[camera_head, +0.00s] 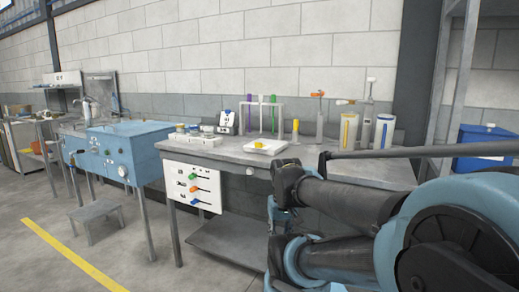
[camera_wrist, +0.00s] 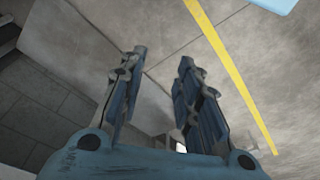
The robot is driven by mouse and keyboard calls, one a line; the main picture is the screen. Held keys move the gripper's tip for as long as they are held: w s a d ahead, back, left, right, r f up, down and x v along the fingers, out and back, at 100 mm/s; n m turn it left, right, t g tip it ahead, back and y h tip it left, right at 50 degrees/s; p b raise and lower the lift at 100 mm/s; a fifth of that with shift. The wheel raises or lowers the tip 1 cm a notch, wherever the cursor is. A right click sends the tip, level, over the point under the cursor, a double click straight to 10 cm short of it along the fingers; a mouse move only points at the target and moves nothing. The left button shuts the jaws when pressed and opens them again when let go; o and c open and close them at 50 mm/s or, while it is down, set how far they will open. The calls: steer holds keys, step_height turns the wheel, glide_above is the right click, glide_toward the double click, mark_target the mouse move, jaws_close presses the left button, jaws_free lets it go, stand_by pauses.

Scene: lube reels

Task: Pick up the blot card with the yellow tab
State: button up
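I cannot make out for certain a blot card with a yellow tab. A small yellow item (camera_head: 259,143) shows at the white tray (camera_head: 280,149) on the grey workbench (camera_head: 235,152); it is too small to tell whether it is a tab. My gripper (camera_wrist: 163,62) is open in the wrist view, its two fingers apart with nothing between them. It is over the floor, and the card does not show in that view. In the head view my arm fills the lower right, in front of the bench, and hides part of it.
A white panel (camera_head: 177,186) with green, orange and blue handles hangs on the bench front. Small pale containers (camera_head: 190,138), a rack with purple and green items (camera_head: 261,103) and two pale cylinders (camera_head: 384,132) stand on top. A blue cabinet (camera_head: 128,150) and step stool (camera_head: 94,210) are left.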

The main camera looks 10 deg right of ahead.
steer(key=w+r+m+y, duration=0.1)
steer(key=w+r+m, duration=0.5)
steer(key=w+r, duration=0.4)
steer(key=w+r+m+y, duration=0.1)
steer(key=w+r+m, duration=0.65)
steer(key=r, duration=0.55)
steer(key=w+d+r+m+y, duration=0.1)
steer(key=w+d+r+m, duration=0.2)
steer(key=w+r+m, duration=0.55)
steer(key=w+d+r+m+y, duration=0.1)
steer(key=w+d+r+m, duration=0.3)
steer(key=w, duration=0.8)
steer(key=shift+n, duration=0.3)
steer(key=x, duration=0.7)
steer(key=a+x, duration=0.1)
steer(key=x, duration=0.2)
steer(key=shift+w+a+f, duration=0.1)
steer(key=shift+w+a, duration=0.05)
steer(key=shift+w, duration=0.25)
steer(key=shift+t, duration=0.3)
steer(key=shift+w+x, duration=0.2)
steer(key=shift+x, duration=2.4)
steer(key=shift+c, duration=0.2)
jaws_close()
